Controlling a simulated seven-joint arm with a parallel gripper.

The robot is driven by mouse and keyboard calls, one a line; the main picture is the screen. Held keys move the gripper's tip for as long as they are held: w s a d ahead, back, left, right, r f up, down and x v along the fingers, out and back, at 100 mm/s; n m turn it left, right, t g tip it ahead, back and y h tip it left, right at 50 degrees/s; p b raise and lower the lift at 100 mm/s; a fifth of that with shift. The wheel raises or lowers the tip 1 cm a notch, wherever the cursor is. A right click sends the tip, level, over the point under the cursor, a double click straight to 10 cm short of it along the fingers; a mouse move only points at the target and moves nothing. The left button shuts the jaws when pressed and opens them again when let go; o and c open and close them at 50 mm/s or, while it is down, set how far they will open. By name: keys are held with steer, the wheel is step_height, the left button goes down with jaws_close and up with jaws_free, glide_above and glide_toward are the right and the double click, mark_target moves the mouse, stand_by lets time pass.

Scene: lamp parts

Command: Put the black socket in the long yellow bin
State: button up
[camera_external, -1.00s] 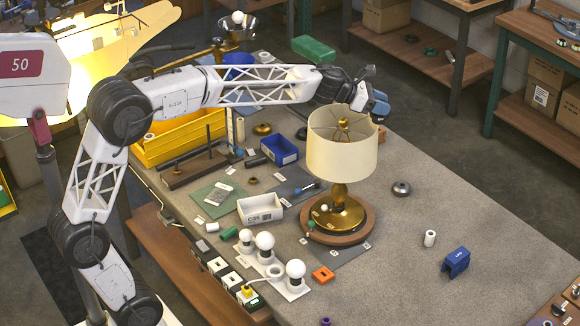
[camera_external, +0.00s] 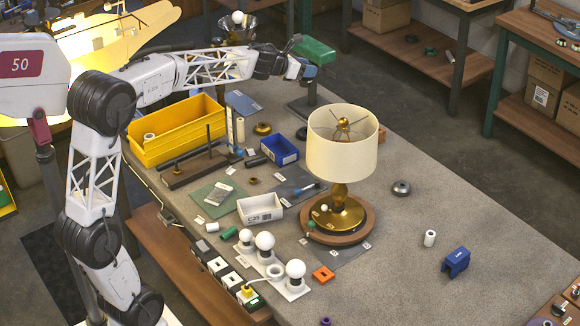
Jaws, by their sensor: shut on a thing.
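My gripper (camera_external: 300,68) is at the far end of the table, raised behind the lamp and to its left in the picture. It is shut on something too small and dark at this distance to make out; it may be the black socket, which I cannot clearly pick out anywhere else. The long yellow bin (camera_external: 150,157) stands at the table's left edge, left of and nearer than my gripper. A small white roll (camera_external: 149,138) shows at its near left end. Much of the bin's inside is visible.
The lamp (camera_external: 342,150) stands mid-table. A blue bin (camera_external: 279,151), a white bin (camera_external: 261,215) and a rack with upright rods (camera_external: 195,170) lie near the yellow bin. The right front tabletop is mostly clear.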

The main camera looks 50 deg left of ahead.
steer(key=s+a+f+n+y, duration=0.15)
steer(key=s+a, duration=0.25)
steer(key=a, duration=0.4)
steer(key=s+a+f+n+y, duration=0.1)
steer(key=s+a+n+y, duration=0.15)
steer(key=a, duration=0.55)
steer(key=s+a+f+n+y, duration=0.1)
steer(key=s+a+f+y, duration=0.1)
steer(key=s+a, duration=0.5)
steer(key=a+f+n+g+y, duration=0.2)
steer(key=a+f+n+y, duration=0.2)
steer(key=a+f, duration=1.1)
steer(key=shift+a+f+n+g+y, duration=0.35)
steer(key=shift+f+n+g+y, duration=0.05)
steer(key=shift+f, duration=1.6)
steer(key=shift+s+a, duration=0.1)
steer(key=shift+a, duration=0.15)
steer(key=s+a+f+m+t+h, duration=0.1)
steer(key=s+a+f+m+h, duration=0.1)
steer(key=a, duration=0.4)
steer(key=s+a+f+m+t+h, duration=0.2)
steer(key=s+a+f+m+h, duration=0.1)
steer(key=a+m+h, duration=0.3)
steer(key=shift+s+a+f+h, duration=0.25)
steer(key=shift+a+f+h, duration=0.15)
steer(key=shift+a+f, duration=0.35)
